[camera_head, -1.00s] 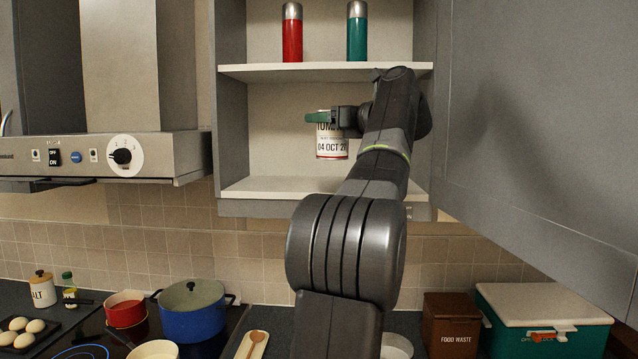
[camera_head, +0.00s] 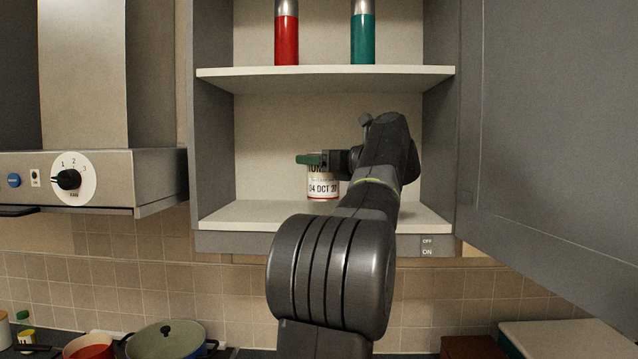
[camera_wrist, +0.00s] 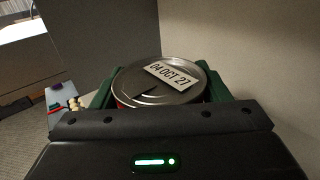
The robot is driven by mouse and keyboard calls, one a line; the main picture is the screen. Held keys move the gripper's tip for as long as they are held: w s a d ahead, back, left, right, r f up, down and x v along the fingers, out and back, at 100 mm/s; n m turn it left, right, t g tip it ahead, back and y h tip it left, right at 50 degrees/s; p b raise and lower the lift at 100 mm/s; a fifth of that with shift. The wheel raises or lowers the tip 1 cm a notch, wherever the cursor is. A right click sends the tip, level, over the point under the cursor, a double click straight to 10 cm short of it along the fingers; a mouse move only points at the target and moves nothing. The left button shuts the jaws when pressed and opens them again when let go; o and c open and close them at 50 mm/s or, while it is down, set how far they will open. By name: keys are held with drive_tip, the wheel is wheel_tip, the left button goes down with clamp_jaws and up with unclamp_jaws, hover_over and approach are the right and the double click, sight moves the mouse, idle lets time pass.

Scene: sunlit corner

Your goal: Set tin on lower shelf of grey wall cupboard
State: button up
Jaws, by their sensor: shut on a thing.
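The tin (camera_head: 322,186) has a white label reading "04 OCT 27" and shows just above or on the lower shelf (camera_head: 262,215) of the grey wall cupboard (camera_head: 212,150). Whether its base touches the shelf I cannot tell. My gripper (camera_head: 322,159) is shut on the tin, with green fingers around its upper part. In the wrist view the tin's metal lid (camera_wrist: 160,82) lies between the green fingers (camera_wrist: 158,88), and a date label is on it. My arm hides the right part of the lower shelf.
The upper shelf (camera_head: 325,76) holds a red flask (camera_head: 286,38) and a teal flask (camera_head: 362,38). The open cupboard door (camera_head: 560,130) stands at the right. A range hood (camera_head: 110,180) is at the left. The lower shelf is clear left of the tin.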

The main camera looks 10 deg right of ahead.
sight(319, 176)
drive_tip(key=shift+f, duration=2)
drive_tip(key=shift+f, duration=0.1)
drive_tip(key=o, duration=1.4)
drive_tip(key=shift+f, duration=0.1)
drive_tip(key=shift+o, duration=0.2)
drive_tip(key=b+v, duration=0.2)
drive_tip(key=v, duration=1)
